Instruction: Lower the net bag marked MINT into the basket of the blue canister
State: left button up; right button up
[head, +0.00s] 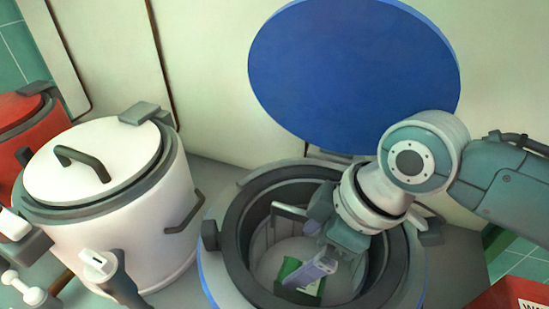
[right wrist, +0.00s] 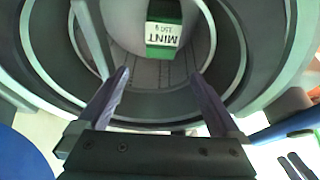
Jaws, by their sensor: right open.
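The blue canister (head: 214,282) stands open in the head view, its round blue lid (head: 350,70) raised behind it. The green bag (head: 289,267) lies low inside the canister; its white label reads MINT in the right wrist view (right wrist: 163,30). A grey basket handle (head: 290,210) shows inside the canister, also as a bar in the right wrist view (right wrist: 90,38). My right gripper (head: 318,268) reaches down into the canister over the bag. In the right wrist view its fingers (right wrist: 160,85) are apart, with nothing between them and the bag beyond their tips.
A white lidded canister (head: 120,215) stands close on the left, with a red one (head: 22,112) behind it. White and grey fittings (head: 100,265) show at the lower left. A red box (head: 500,299) with a white label is at the lower right. The canister rim surrounds my right gripper.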

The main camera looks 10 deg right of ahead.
jog(key=p+v, duration=0.3)
jog(key=v, duration=0.7)
dwell(0.4)
jog(key=s+a+r+m+p, duration=0.2)
jog(key=s+a+r+p, duration=0.1)
jog(key=s+r+p, duration=0.15)
jog(key=s+d+r+m+t+h+p, duration=0.1)
jog(key=s+d+r+m+h+p, duration=0.3)
jog(key=s+d+m, duration=0.4)
notch_tip(320, 180, up, 39)
jog(key=s+p, duration=0.1)
jog(key=p, duration=3.6)
jog(key=shift+s+n+p, duration=0.3)
jog(key=shift+n+p, duration=0.1)
